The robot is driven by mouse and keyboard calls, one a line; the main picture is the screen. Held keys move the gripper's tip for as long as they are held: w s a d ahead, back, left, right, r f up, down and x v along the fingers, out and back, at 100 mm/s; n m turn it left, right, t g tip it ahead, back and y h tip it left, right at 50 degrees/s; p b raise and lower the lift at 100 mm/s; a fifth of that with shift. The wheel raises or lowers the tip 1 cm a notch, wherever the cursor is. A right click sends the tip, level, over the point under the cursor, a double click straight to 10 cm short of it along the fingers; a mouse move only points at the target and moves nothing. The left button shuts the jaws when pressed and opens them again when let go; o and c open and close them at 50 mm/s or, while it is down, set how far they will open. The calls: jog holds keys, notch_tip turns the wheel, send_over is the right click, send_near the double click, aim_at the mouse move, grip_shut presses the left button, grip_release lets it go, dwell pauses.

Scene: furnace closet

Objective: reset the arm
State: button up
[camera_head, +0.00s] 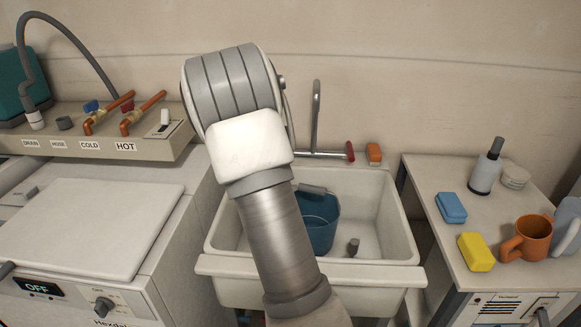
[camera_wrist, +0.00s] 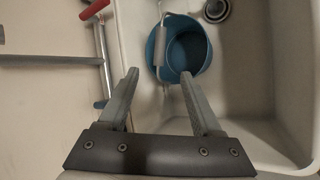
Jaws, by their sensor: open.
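My arm reaches up and over the white sink (camera_head: 391,236) in the head view, and its links cover part of the sink and wall. The gripper itself is hidden there behind the arm. In the wrist view my gripper (camera_wrist: 161,86) is open, with nothing between its fingers. Below the fingers the wrist view shows the sink (camera_wrist: 250,65) and a blue bucket (camera_wrist: 205,58) in it. The fingers appear above the bucket's level, apart from it.
A blue bucket (camera_head: 321,226) and faucet (camera_head: 315,115) are at the sink. A washer (camera_head: 95,225) and valve shelf (camera_head: 70,143) stand left. The right counter (camera_head: 440,175) holds sponges (camera_head: 451,208), a bottle (camera_head: 486,170) and an orange mug (camera_head: 527,240).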

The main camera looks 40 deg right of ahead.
dwell(0.4)
jog(key=s+a+r+m+t+y+p, duration=0.2)
jog(key=s+a+r+y, duration=0.1)
jog(key=s+a+r, duration=0.65)
jog(key=s+a+r+m+t+y+p, duration=0.25)
jog(key=s+a+r, duration=0.45)
jog(key=s+a, duration=0.45)
jog(key=s+a+m+y, duration=0.1)
jog(key=s+a+y, duration=0.1)
jog(key=s+a, duration=0.5)
jog(key=shift+s+a+f+t, duration=0.2)
jog(key=shift+a+f+t, duration=0.1)
jog(key=shift+f+t, duration=0.15)
